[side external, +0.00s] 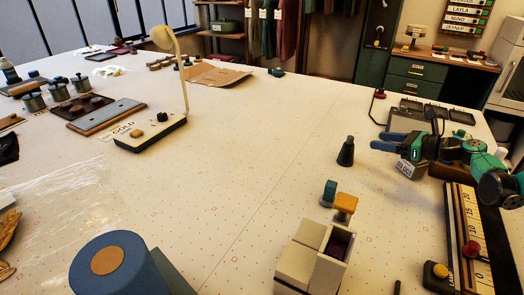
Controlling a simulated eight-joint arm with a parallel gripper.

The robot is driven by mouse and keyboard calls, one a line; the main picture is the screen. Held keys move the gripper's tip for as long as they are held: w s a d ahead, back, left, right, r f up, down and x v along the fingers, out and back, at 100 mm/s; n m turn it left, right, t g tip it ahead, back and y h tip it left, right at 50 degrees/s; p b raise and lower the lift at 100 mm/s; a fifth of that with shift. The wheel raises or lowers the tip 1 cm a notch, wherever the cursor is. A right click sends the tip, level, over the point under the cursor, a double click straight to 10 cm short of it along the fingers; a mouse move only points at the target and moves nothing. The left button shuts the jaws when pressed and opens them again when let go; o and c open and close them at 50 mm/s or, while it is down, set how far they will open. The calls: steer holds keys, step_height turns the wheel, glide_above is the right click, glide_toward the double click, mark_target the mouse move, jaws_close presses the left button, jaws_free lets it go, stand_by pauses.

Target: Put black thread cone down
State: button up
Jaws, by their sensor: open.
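The black thread cone (346,152) stands upright on the white, patterned table (240,190), right of the middle in the side external view. My gripper (386,141) is just to the right of the cone, with its blue-tipped fingers pointing left toward it. The fingers are apart and empty. A gap of bare table shows between the fingertips and the cone, so they look apart from it.
Left of the cone the table is clear up to a lamp (150,133). In front stand a teal spool (329,191), an orange-topped piece (346,203) and a pale divided box (299,258). A ruler (468,225) and black trays (425,112) lie at right.

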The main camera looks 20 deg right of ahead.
steer(key=s+a+r+n+g+h, duration=0.2)
steer(key=s+a+r+n+g, duration=0.4)
steer(key=n, duration=0.8)
steer(key=s+a+n+h, duration=0.2)
steer(key=s+n+h, duration=0.3)
steer(key=s+n, duration=0.7)
steer(key=n, duration=0.4)
steer(key=shift+s, duration=0.15)
